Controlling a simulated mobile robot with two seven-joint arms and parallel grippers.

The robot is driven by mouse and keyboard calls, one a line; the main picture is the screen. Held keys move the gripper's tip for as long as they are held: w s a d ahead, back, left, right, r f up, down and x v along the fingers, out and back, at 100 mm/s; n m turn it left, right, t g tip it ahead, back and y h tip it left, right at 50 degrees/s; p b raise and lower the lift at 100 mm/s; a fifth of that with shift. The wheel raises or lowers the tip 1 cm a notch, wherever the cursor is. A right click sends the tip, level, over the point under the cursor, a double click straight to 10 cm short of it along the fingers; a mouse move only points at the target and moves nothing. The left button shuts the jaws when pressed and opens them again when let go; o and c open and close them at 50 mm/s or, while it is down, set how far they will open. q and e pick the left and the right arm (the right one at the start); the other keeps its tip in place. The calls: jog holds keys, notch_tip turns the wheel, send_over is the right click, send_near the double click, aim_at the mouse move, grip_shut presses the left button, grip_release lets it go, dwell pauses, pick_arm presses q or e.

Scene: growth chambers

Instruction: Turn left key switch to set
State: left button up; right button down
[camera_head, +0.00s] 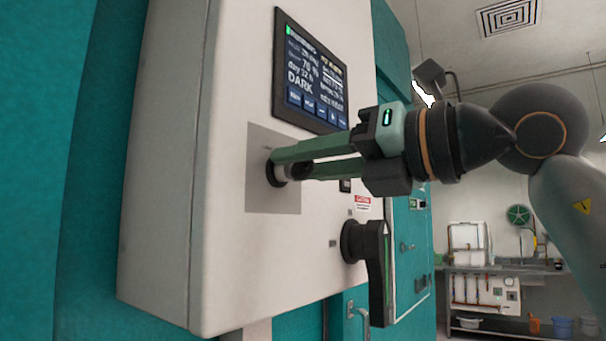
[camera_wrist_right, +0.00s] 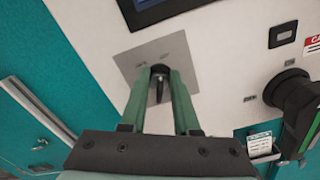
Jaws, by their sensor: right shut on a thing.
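The left key switch (camera_head: 273,173) is a dark round switch on a grey square plate (camera_head: 260,197) on the white control box. It also shows in the right wrist view (camera_wrist_right: 160,72), between the fingertips. My right gripper (camera_head: 284,163) reaches in from the right with its long green fingers. It is shut on the key of this switch, at the plate. The fingers partly hide the key, and small labels on the plate are too blurred to read. My left gripper is in neither view.
A screen (camera_head: 311,82) reading DARK sits above the switch. A black rotary handle (camera_head: 378,262) sticks out at the lower right, below a red-and-white caution label (camera_head: 363,203). A bench (camera_head: 500,268) with equipment stands far back at the right.

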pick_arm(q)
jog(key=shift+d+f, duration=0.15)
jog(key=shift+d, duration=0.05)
pick_arm(e)
jog(key=shift+f+m, duration=0.1)
jog(key=shift+m, duration=0.3)
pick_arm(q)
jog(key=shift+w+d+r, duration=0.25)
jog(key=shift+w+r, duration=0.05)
pick_arm(e)
jog(key=c, duration=1)
grip_release()
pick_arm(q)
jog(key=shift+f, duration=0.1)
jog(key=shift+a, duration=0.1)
pick_arm(e)
jog(key=shift+d+b, duration=0.15)
jog(key=shift+b, duration=0.15)
pick_arm(q)
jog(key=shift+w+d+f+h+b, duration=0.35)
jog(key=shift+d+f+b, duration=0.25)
jog(key=shift+b, duration=0.5)
pick_arm(e)
jog(key=v, duration=1.2)
jog(key=shift+s+d, duration=0.1)
jog(key=shift+s, duration=0.05)
